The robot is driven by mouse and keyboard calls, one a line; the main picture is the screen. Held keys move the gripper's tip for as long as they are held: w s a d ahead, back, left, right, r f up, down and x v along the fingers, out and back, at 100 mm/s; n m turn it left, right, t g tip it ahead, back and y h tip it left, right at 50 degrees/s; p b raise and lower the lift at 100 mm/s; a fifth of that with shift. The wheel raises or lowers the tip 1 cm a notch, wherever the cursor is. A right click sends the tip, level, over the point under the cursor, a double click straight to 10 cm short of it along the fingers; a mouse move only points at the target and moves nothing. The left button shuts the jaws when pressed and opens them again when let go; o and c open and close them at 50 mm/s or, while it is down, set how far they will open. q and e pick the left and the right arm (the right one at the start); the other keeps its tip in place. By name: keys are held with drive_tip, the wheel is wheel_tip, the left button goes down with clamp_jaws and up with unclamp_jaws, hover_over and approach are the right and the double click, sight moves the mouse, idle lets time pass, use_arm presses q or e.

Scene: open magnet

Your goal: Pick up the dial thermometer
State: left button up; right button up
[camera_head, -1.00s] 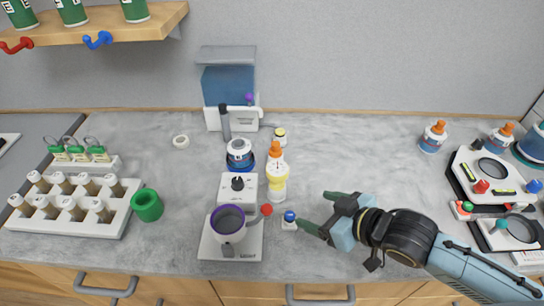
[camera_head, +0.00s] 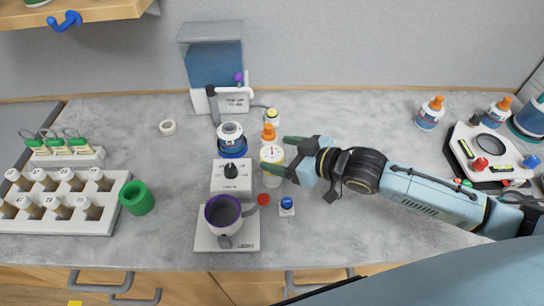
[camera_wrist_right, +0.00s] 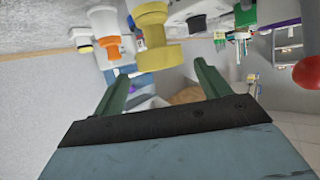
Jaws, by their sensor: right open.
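The dial thermometer (camera_head: 271,153) has a round white face with a yellow rim and stands near the middle of the counter, in front of an orange-capped bottle (camera_head: 269,133). In the right wrist view a yellow spool-shaped part (camera_wrist_right: 153,52), apparently the thermometer, shows just beyond the fingertips. My right gripper (camera_head: 276,155) is open, its green fingers pointing left, one tip behind the dial and one in front of it. It also shows open in the wrist view (camera_wrist_right: 163,73). I cannot tell whether the fingers touch it. My left gripper is not in view.
A purple-rimmed mug (camera_head: 224,212) stands on a white plate in front left. A black-knobbed box (camera_head: 231,178) is close left, and a blue-topped button (camera_head: 287,204) is in front. A blue-and-white dispenser (camera_head: 214,62) stands behind.

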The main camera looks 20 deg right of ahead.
sight(267, 154)
drive_tip(key=x, duration=0.2)
drive_tip(key=f+x, duration=0.1)
drive_tip(key=x, duration=0.2)
drive_tip(key=shift+s, duration=0.15)
drive_tip(key=c, duration=1.2)
